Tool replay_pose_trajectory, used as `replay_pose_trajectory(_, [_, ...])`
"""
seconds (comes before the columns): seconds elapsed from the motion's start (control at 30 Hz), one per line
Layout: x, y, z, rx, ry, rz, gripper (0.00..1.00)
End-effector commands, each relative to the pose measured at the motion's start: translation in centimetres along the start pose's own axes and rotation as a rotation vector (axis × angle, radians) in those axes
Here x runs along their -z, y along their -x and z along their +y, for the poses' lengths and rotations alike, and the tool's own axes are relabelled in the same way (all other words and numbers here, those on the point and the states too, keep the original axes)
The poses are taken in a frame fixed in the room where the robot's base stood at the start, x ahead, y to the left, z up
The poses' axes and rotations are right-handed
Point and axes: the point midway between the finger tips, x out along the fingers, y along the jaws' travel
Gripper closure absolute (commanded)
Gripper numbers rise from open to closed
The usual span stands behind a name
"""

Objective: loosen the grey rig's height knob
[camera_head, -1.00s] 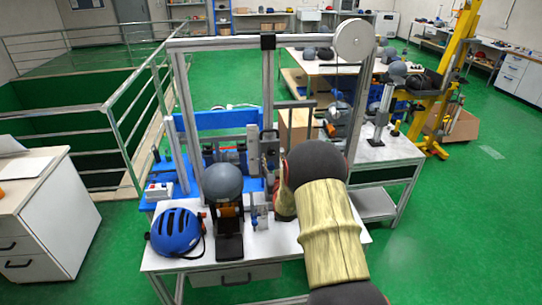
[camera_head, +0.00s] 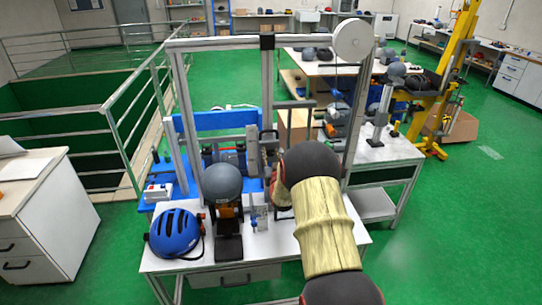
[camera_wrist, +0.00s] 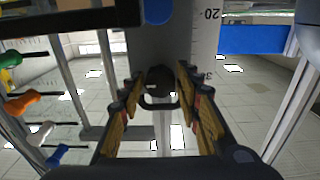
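The grey rig (camera_head: 184,110) is a tall metal frame with a white wheel at its top right, standing at the white table. In the wrist view, a dark round knob (camera_wrist: 160,80) sits in front of a pale upright (camera_wrist: 205,40) with scale marks, one reading 20. My gripper (camera_wrist: 161,76) is open, with its yellow-padded fingers on either side of the knob. Gaps show between the pads and the knob, so it is not gripped. A dark D-shaped handle (camera_wrist: 158,105) shows just below the knob. In the head view, my arm hides the fingers and knob.
Several coloured handles (camera_wrist: 22,103) are at the left in the wrist view. Another table with a small column (camera_head: 381,115) stands to the right.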

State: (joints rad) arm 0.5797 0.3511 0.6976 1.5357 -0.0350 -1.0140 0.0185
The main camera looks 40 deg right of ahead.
Motion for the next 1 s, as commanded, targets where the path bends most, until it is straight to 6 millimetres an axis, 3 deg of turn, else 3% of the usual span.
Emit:
replay_pose_trajectory(0.43, [0.0,0.01,-0.01,0.0,0.0,0.0,0.94])
replay_pose_trajectory(0.77, [-0.08,-0.02,-0.03,0.0,-0.042,0.001,0.94])
replay_pose_trajectory(1.0, [-0.22,-0.05,-0.06,0.001,-0.184,0.002,0.94])
